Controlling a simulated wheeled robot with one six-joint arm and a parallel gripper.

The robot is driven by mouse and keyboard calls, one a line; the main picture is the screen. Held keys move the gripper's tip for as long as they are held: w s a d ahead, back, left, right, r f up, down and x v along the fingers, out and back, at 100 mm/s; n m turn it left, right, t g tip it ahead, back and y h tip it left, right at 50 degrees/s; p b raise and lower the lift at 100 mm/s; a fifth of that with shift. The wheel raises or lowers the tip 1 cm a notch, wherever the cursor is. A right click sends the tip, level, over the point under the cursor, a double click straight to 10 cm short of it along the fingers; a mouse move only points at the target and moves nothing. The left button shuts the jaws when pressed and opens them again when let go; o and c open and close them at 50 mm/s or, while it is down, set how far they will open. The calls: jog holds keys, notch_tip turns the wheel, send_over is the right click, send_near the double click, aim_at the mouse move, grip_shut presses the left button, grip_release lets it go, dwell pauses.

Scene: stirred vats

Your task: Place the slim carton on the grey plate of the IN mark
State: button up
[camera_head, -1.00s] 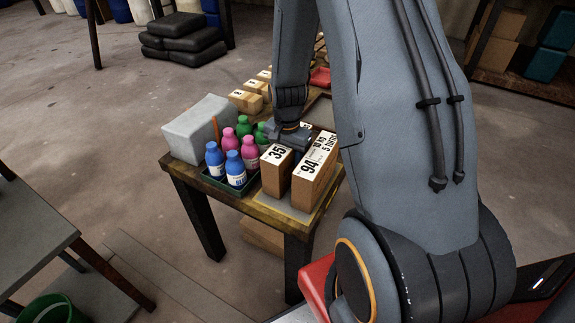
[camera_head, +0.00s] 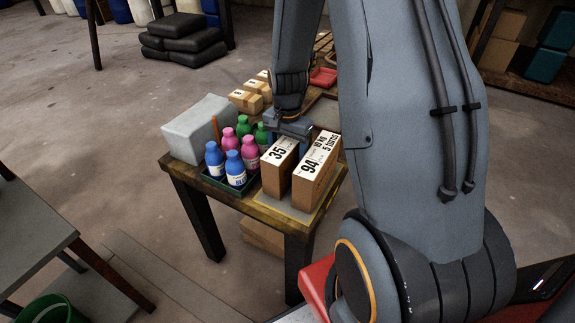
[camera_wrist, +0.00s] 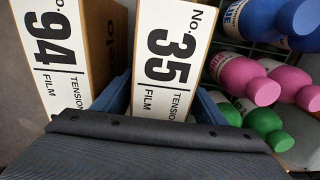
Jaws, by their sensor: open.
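The slim carton (camera_head: 274,181), brown with a white top labelled 35, stands upright on the front part of the table, beside a wider carton (camera_head: 311,187) labelled 94. A grey plate (camera_head: 284,208) shows at the foot of both; I cannot read an IN mark on it. My gripper (camera_head: 292,130) is over the far end of the slim carton. In the wrist view my open gripper (camera_wrist: 160,100) has a blue finger on each side of the slim carton (camera_wrist: 172,50), one in the gap beside the wider carton (camera_wrist: 65,45). Finger contact cannot be told.
A green tray (camera_head: 240,190) of blue, pink and green bottles (camera_head: 234,168) stands close left of the slim carton. A grey block (camera_head: 200,128) is behind it. Small boxes (camera_head: 245,100) and a red tray (camera_head: 323,77) lie farther back. The table's front edge is near.

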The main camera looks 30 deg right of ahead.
aim_at(288, 142)
notch_tip(288, 142, up, 9)
jog(key=shift+f+b, duration=0.15)
jog(key=shift+b, duration=0.4)
